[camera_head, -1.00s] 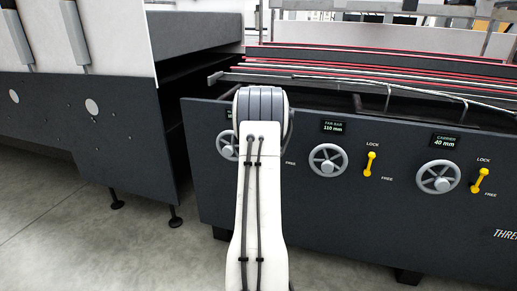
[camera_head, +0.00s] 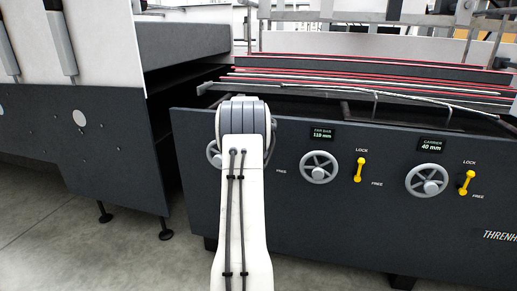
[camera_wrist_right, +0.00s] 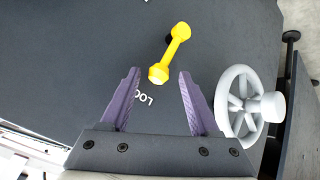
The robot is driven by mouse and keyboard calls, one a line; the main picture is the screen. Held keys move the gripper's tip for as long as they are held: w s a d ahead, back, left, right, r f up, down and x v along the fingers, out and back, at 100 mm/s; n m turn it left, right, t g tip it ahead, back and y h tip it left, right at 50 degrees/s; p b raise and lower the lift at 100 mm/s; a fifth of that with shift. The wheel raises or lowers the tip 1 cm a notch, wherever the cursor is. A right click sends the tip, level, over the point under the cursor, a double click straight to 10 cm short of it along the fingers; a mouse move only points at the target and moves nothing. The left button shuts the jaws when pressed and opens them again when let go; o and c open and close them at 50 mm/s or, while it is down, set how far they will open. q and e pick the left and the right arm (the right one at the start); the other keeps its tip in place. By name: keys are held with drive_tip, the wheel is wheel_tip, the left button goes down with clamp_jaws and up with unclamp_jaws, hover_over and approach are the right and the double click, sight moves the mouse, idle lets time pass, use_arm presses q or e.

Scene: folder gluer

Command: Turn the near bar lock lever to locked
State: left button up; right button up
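A yellow lock lever (camera_wrist_right: 170,52) shows in the right wrist view on the dark panel, just beyond the fingertips. One end is near the partly hidden LOCK lettering (camera_wrist_right: 145,97). My right gripper (camera_wrist_right: 158,76) is open, its purple fingers spread on either side of the lever's closer end, with nothing held. I cannot tell whether they touch the lever. In the head view my white arm covers this part of the panel, so the near bar lever and my right gripper are hidden there. A FREE label (camera_head: 281,171) shows beside the arm. My left gripper is not in view.
A grey handwheel (camera_wrist_right: 244,104) sits close to the right finger in the wrist view. In the head view, the far bar wheel (camera_head: 319,167) and lever (camera_head: 359,169), and the carrier wheel (camera_head: 427,181) and lever (camera_head: 466,182), lie further right. Rails (camera_head: 370,76) run above the panel.

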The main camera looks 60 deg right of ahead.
drive_tip(key=v, duration=1)
drive_tip(key=shift+a+p, duration=0.2)
drive_tip(key=shift+p, duration=0.25)
drive_tip(key=shift+s+r, duration=0.1)
